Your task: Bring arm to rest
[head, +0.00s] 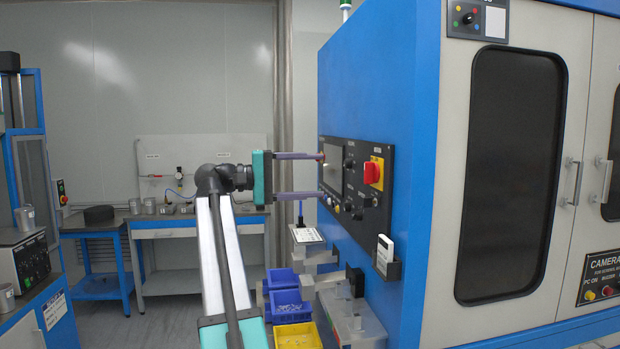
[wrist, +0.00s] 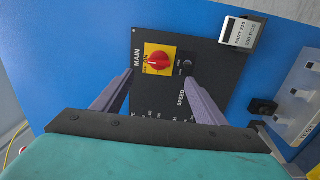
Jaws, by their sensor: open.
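My gripper (head: 322,175) is open and empty, with its two fingers pointing at the control panel on the side of the blue machine. In the wrist view my gripper (wrist: 150,88) spreads its fingers on both sides of the red rotary switch. The red switch (head: 372,172) sits on a yellow plate marked MAIN; it also shows in the wrist view (wrist: 158,62). A black knob (wrist: 186,67) is beside it. In the head view the fingertips appear close to the panel's near-left part; I cannot tell whether they touch it.
The blue machine (head: 375,80) fills the right side. A card holder (head: 386,257) sticks out below the panel. Blue and yellow bins (head: 292,305) stand low by the machine. A workbench (head: 190,224) stands along the back wall. A blue-edged bench (head: 30,285) is at left.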

